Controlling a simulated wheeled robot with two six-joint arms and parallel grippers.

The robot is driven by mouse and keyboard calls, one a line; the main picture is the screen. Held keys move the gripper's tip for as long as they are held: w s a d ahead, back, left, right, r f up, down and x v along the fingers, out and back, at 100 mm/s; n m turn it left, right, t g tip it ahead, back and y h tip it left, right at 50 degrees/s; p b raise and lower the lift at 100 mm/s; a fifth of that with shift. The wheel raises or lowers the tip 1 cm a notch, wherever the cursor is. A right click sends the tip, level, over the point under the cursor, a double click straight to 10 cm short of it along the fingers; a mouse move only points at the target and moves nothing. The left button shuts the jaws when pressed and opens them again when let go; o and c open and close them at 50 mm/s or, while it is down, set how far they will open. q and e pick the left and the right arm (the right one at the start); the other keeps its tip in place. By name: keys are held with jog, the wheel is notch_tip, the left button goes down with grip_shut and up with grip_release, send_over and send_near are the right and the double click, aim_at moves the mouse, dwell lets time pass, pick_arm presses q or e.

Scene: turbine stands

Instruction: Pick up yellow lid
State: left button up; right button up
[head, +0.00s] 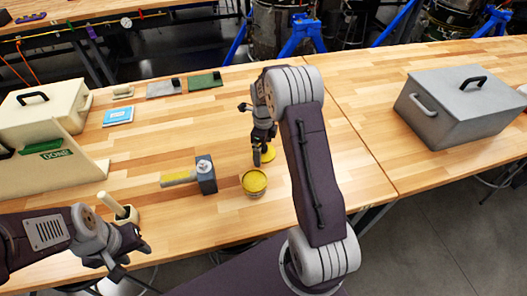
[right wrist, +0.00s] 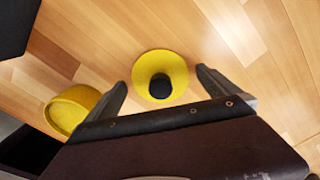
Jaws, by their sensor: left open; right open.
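The yellow lid (right wrist: 160,67) lies on the wooden table and has a dark knob at its centre. In the right wrist view it sits between and just beyond the fingers of my right gripper (right wrist: 162,88), which is open and empty. In the head view the lid (head: 268,154) is partly hidden by my right gripper (head: 262,159), which points down over it. A round container with a yellow top (head: 254,182) stands nearer the table's front; it also shows in the right wrist view (right wrist: 72,108). My left gripper (head: 130,256) is open and empty at the front left edge.
A grey block with a yellow handle (head: 206,176) stands left of the container. A grey lidded box (head: 462,108) is at the right, a cream box (head: 42,110) at the left. A blue-and-white card (head: 118,116) and flat plates (head: 205,81) lie behind. The table's middle is mostly clear.

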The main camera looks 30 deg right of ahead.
aim_at(266, 148)
pick_arm(q)
jog(key=shift+w, duration=0.1)
pick_arm(e)
jog(key=shift+f, duration=0.2)
jog(key=shift+r, duration=0.1)
jog(key=c, duration=2.1)
jog(key=shift+o, duration=0.2)
jog(key=shift+r, duration=0.45)
pick_arm(q)
jog(key=shift+f+b, duration=0.35)
jog(key=shift+b, duration=0.05)
pick_arm(e)
jog(key=r, duration=0.2)
jog(key=s+r, duration=0.1)
jog(key=shift+d+r, duration=0.25)
jog(key=shift+r, duration=0.15)
pick_arm(q)
jog(key=shift+f+b, duration=0.55)
jog(key=shift+f, duration=0.05)
pick_arm(e)
jog(key=s+d+r, duration=0.3)
jog(key=s+r, duration=0.3)
jog(key=s, duration=0.4)
jog(key=shift+r, duration=0.15)
jog(key=shift+d, duration=0.1)
